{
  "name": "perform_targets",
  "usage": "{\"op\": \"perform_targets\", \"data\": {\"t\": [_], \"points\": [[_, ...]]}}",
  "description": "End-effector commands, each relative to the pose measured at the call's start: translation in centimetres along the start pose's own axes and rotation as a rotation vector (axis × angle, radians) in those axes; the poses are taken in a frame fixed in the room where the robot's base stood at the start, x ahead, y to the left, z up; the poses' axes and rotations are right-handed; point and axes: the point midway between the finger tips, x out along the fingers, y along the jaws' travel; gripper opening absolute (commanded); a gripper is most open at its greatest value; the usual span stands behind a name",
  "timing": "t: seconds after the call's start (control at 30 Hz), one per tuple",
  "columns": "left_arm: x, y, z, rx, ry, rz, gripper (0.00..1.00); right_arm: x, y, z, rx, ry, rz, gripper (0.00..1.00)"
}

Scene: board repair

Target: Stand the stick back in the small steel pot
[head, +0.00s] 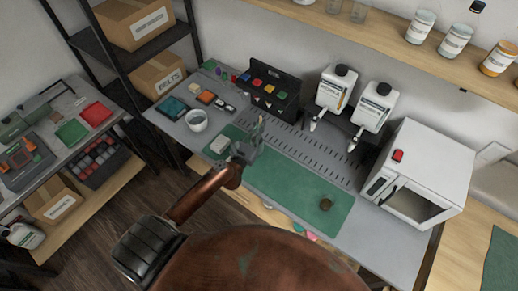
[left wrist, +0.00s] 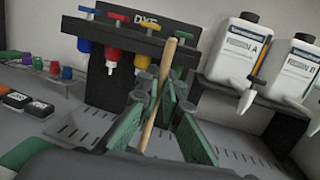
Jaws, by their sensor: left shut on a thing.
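My left gripper (head: 252,140) is above the left part of the green mat. In the left wrist view its green-padded fingers (left wrist: 164,105) are shut on a thin tan wooden stick (left wrist: 158,98). The stick leans slightly, its upper end sticking up above the fingers. A small round grey pot (head: 196,121) stands on the grey bench, left of the gripper and apart from it. The pot is not seen in the left wrist view. The stick is hard to make out in the head view. My right gripper is not in view.
A black rack (head: 270,92) and two white bottles (head: 337,88) stand behind, a white oven (head: 420,175) at right.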

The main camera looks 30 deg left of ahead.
Motion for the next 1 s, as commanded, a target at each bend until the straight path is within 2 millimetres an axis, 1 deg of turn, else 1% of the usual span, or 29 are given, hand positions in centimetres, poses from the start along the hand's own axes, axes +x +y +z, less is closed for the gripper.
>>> {"op": "perform_targets", "data": {"t": [0.03, 0.1, 0.17, 0.3, 0.4, 0.57, 0.8, 0.87, 1.0], "points": [[0.6, 0.7, -0.3, 0.002, 0.000, 0.007, 0.00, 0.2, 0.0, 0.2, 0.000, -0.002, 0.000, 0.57], [0.9, 1.1, -1.1, 0.001, 0.001, 0.011, 0.00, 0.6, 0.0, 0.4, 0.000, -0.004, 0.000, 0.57], [0.9, 1.3, -2.2, -0.001, 0.003, 0.015, 0.00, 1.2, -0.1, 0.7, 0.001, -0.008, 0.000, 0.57], [0.5, 1.4, -5.0, -0.002, 0.004, 0.017, 0.00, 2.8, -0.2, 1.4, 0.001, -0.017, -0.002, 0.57], [0.3, 1.5, -6.2, 0.000, 0.004, 0.018, 0.00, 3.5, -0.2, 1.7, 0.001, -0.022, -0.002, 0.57], [0.2, 1.5, -7.0, 0.002, 0.002, 0.017, 0.00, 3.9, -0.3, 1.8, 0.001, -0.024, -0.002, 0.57], [-0.2, 1.5, -10.1, 0.000, 0.003, 0.017, 0.00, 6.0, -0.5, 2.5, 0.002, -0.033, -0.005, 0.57], [-0.3, 1.5, -10.4, 0.002, 0.002, 0.017, 0.00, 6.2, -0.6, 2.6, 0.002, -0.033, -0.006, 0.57], [-0.2, 1.5, -10.1, 0.003, 0.001, 0.016, 0.00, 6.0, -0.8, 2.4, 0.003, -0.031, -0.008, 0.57]]}}
